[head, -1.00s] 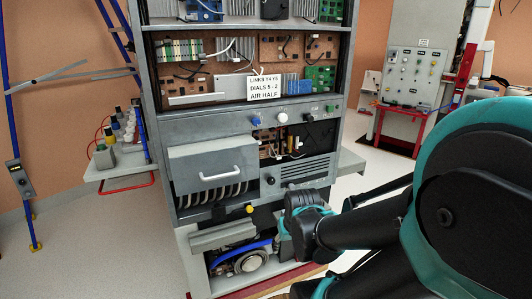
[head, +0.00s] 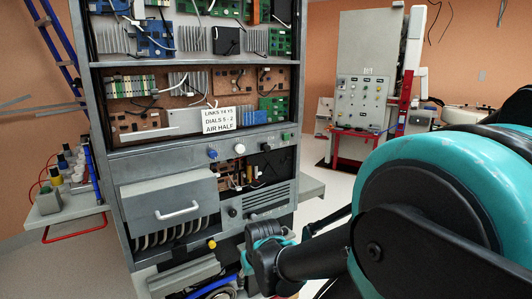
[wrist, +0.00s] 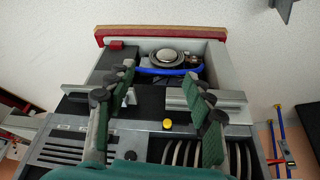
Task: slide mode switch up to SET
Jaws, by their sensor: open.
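No switch marked MODE or SET can be read in either view. The grey rack cabinet (head: 110,158) has a control strip (head: 270,145) with a blue knob (head: 212,153), a white knob (head: 239,149) and small green parts. A yellow knob (head: 211,244) sits lower, below the drawer; it also shows in the wrist view (wrist: 167,124). My gripper (head: 265,245) is in front of the cabinet's lower right, below the control strip. In the wrist view, my gripper (wrist: 155,98) is open and empty, its green-padded fingers spread over the cabinet's lower part.
A drawer (head: 165,203) with a white handle fills the cabinet's lower left. A far panel (head: 362,102) with several knobs stands on a red frame at the back right. Floor between cabinet and far panel is free.

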